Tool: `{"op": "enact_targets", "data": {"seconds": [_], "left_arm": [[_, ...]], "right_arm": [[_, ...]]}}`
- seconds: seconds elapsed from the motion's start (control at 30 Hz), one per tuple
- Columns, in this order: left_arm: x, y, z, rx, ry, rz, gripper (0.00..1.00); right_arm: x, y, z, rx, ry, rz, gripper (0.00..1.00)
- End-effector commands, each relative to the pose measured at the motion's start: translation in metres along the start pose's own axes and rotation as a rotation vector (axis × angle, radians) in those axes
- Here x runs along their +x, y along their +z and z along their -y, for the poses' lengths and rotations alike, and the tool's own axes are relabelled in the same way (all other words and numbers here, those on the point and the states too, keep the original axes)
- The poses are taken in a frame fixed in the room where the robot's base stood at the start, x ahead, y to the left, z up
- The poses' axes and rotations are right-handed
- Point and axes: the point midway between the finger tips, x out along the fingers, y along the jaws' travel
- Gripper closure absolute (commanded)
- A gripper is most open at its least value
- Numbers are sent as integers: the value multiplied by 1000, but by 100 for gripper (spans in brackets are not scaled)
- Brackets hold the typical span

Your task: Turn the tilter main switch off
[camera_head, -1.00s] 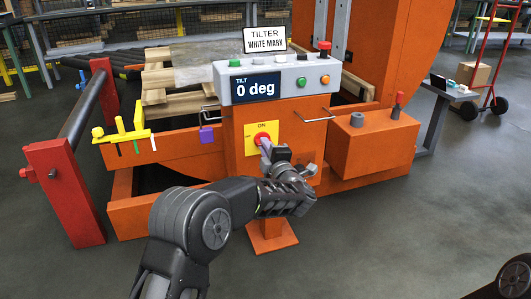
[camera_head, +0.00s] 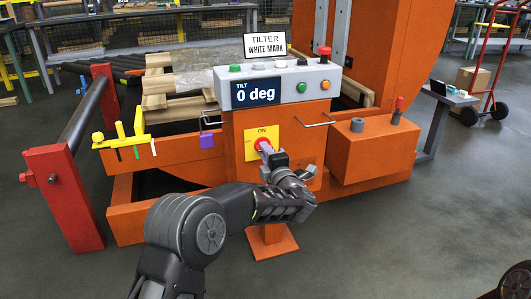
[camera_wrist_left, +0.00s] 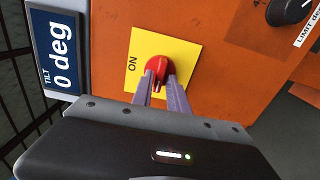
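The tilter main switch is a red rotary knob (camera_head: 261,145) on a yellow plate (camera_wrist_left: 140,50) marked ON at its top. It also shows in the left wrist view (camera_wrist_left: 159,63), where its raised handle lies between my finger tips. A mark left of the knob is too small to read surely. My left gripper (camera_head: 266,152) is at the knob, one finger on each side of the handle in the left wrist view (camera_wrist_left: 161,84). The fingers look apart; firm contact is not clear. They hide part of the knob. My right gripper is not in view.
The grey control box (camera_head: 285,82) above reads TILT 0 deg and carries several buttons. Wire handles (camera_head: 314,120) stick out beside the plate. An orange box (camera_head: 372,147) with a red-tipped lever stands right of it. A yellow bracket (camera_head: 122,138) is at the left.

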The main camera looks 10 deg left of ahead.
Motion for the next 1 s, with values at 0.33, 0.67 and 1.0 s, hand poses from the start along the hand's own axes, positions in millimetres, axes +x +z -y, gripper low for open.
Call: {"op": "enact_targets", "data": {"seconds": [0.33, 0.67, 1.0], "left_arm": [[0, 0, -1, 1, 2, 0, 67], [-26, 1, -4, 2, 1, 2, 67], [-75, 0, -2, 1, 1, 0, 67]], "right_arm": [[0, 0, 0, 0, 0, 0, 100], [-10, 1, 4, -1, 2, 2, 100], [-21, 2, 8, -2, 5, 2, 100]]}}
